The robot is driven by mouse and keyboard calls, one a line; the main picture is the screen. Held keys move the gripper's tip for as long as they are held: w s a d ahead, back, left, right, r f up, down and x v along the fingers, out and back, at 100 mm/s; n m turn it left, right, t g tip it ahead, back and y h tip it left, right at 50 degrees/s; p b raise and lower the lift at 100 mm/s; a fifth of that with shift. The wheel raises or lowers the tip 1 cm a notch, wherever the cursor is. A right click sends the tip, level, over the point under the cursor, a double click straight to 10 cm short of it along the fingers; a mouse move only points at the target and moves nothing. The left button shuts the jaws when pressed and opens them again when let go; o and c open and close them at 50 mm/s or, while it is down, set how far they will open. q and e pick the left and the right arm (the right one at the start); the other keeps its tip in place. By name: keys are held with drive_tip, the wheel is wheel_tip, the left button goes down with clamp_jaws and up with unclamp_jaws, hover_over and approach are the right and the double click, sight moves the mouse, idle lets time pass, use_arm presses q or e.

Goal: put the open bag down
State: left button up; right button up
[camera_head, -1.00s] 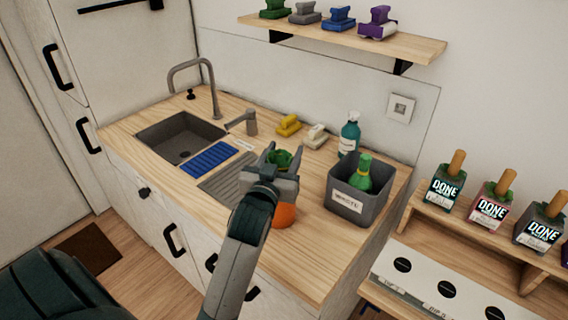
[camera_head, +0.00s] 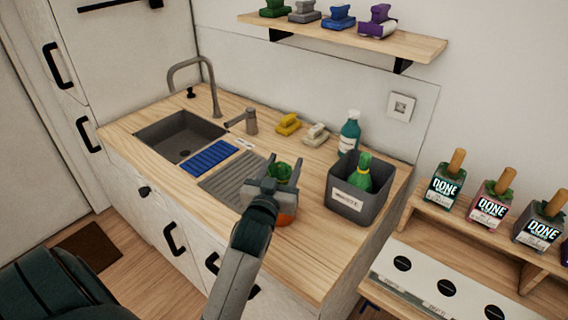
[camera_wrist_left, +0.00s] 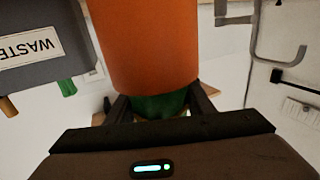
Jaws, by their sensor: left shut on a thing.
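The bag has an orange body (camera_head: 288,215) and a green upper part (camera_head: 281,172). My left gripper (camera_head: 282,168) is shut on its green part, over the counter (camera_head: 322,245) between the ribbed drainer and the waste bin. In the left wrist view the orange body (camera_wrist_left: 145,45) fills the top middle, with the green part between the fingers (camera_wrist_left: 160,106). I cannot tell whether the bag's bottom touches the counter, because the gripper and arm hide part of it. My right gripper is not in view.
A grey waste bin (camera_head: 343,208) holding a green bottle (camera_head: 364,172) stands right of the bag. A grey ribbed drainer (camera_head: 230,182), blue mat (camera_head: 208,157) and sink (camera_head: 165,140) are left. A spray bottle (camera_head: 350,133) stands behind. The counter's front right is clear.

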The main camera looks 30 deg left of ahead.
use_arm(q)
drive_tip(key=shift+f, duration=0.2)
drive_tip(key=o, duration=1.3)
drive_tip(key=shift+r, duration=0.1)
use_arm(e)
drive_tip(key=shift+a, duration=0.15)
use_arm(q)
drive_tip(key=shift+r, duration=0.45)
drive_tip(key=v, duration=1.2)
drive_tip(key=shift+b, duration=0.45)
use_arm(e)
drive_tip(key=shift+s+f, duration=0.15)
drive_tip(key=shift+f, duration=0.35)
